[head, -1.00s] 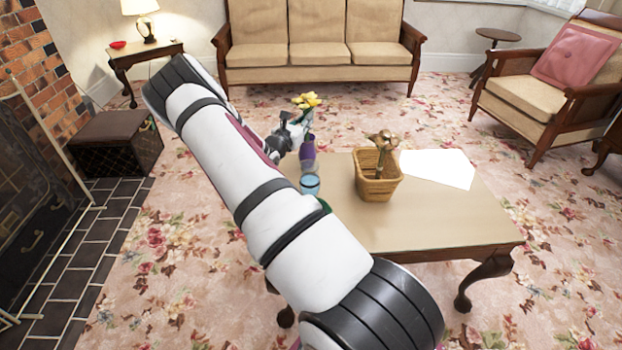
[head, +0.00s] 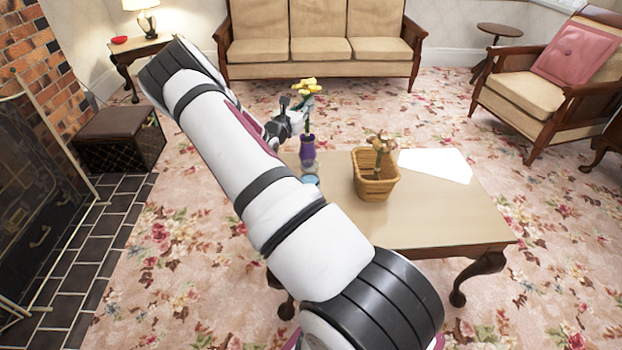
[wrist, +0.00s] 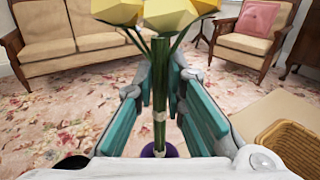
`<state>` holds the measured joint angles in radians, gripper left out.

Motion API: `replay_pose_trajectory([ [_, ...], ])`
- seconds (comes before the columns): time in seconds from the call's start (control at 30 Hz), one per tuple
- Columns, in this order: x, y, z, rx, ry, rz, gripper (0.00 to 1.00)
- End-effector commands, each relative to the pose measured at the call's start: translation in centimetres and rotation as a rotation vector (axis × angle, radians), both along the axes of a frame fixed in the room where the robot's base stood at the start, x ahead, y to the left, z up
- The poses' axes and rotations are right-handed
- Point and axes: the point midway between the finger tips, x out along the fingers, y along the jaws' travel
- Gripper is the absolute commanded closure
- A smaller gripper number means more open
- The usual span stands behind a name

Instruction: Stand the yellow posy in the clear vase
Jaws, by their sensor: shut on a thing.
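The yellow posy (head: 307,88) has green stems and stands roughly upright in my gripper (head: 298,118). In the wrist view the posy's stems (wrist: 160,90) run down between the teal finger pads of my gripper (wrist: 165,105), which is shut on them. A purple vase (head: 307,149) is directly below the stems in the head view. Its purple rim (wrist: 150,151) shows at the stems' lower end in the wrist view; I cannot tell whether the stems are inside it. A pale blue, see-through vessel (head: 311,181) is nearer, partly hidden by my arm. A greyish clear shape (head: 309,166) lies between them.
The wooden table (head: 430,225) carries a wicker basket (head: 375,188) with a brownish bunch in it, right of the vases. The table's front right is clear. A sofa (head: 318,55) and armchair (head: 550,85) stand beyond.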

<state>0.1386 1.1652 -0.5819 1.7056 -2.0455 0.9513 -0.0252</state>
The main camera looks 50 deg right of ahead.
Motion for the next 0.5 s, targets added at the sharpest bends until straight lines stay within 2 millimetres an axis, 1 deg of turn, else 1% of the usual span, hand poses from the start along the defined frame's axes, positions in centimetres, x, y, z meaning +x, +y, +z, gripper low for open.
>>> replay_pose_trajectory([
  [0.03, 0.0, 0.0, 0.5, -0.001, -0.001, 0.0, 1.0],
  [0.5, 0.0, 0.0, 3.0, 0.0, 0.0, 0.0, 1.0],
])
